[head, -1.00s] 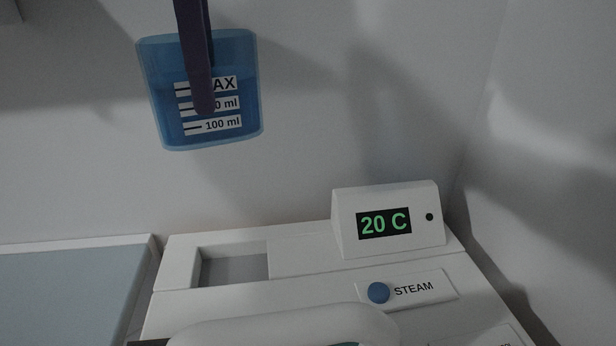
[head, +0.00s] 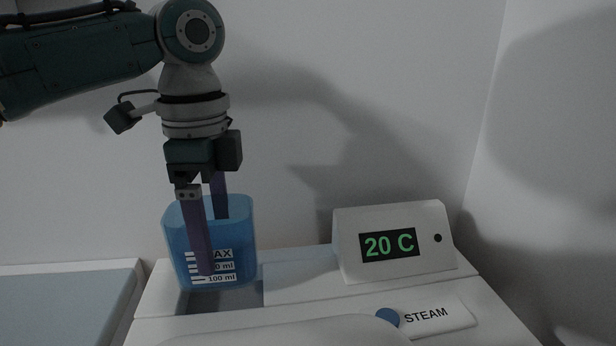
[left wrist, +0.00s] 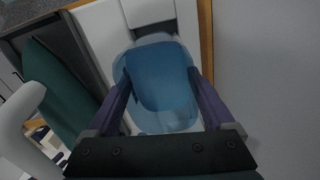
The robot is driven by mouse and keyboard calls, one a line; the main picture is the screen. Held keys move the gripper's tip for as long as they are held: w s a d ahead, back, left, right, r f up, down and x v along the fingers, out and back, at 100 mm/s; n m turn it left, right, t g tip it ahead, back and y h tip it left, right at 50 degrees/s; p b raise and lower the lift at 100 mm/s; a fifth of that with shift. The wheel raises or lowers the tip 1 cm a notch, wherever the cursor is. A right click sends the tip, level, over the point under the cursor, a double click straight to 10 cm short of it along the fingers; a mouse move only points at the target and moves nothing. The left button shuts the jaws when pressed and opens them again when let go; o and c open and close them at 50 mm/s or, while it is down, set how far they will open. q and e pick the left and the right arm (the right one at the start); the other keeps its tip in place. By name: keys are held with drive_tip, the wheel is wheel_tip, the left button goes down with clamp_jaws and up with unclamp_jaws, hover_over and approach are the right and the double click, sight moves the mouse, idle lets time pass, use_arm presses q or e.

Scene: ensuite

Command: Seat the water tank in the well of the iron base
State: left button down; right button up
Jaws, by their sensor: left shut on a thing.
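The water tank (head: 240,240) is a translucent blue container with white level labels, in the head view at left of centre. My left gripper (head: 215,245) is shut on it, one finger on the near side and one on the far side. The tank is upright and its lower end is over the well (head: 215,299) of the white iron base (head: 300,290). I cannot tell whether its bottom is inside the well or just above it. The left wrist view shows the tank (left wrist: 163,80) between both fingers. My right gripper is not in view.
A display block (head: 395,245) reading 20 C stands on the base to the right of the tank. A wall is close behind, and a grey-blue board (head: 60,305) lies at left.

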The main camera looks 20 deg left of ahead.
sight(220, 268)
use_arm(q)
drive_tip(key=shift+f+b, duration=0.35)
drive_tip(key=shift+f, duration=2.45)
drive_tip(key=shift+f, duration=0.1)
unclamp_jaws()
wheel_tip(220, 268, up, 12)
drive_tip(key=p, duration=0.1)
